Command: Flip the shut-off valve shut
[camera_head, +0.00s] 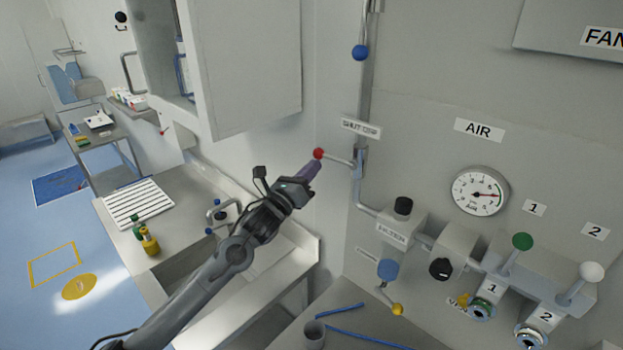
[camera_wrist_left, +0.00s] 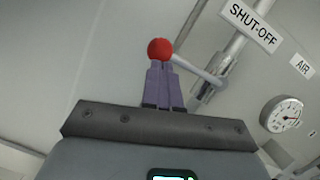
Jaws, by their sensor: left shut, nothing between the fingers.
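The shut-off valve has a lever with a red ball knob (camera_head: 318,153) and a grey rod that runs right to a valve body (camera_head: 359,163) on a vertical pipe. The lever points left, out from the pipe, below the SHUT-OFF label (camera_head: 361,128). My left gripper (camera_head: 313,166) is shut and empty, with its purple fingertips right at the knob. In the left wrist view the red knob (camera_wrist_left: 160,49) sits just past the tips of the shut fingers (camera_wrist_left: 162,68); I cannot tell if they touch. My right gripper is not in view.
An AIR gauge (camera_head: 480,191) is on the wall to the right. Green (camera_head: 522,241) and white (camera_head: 591,271) knobbed levers stand lower right. A blue knob (camera_head: 360,53) is higher on the pipe. A cabinet (camera_head: 250,70) hangs left; a sink counter (camera_head: 160,230) lies below my arm.

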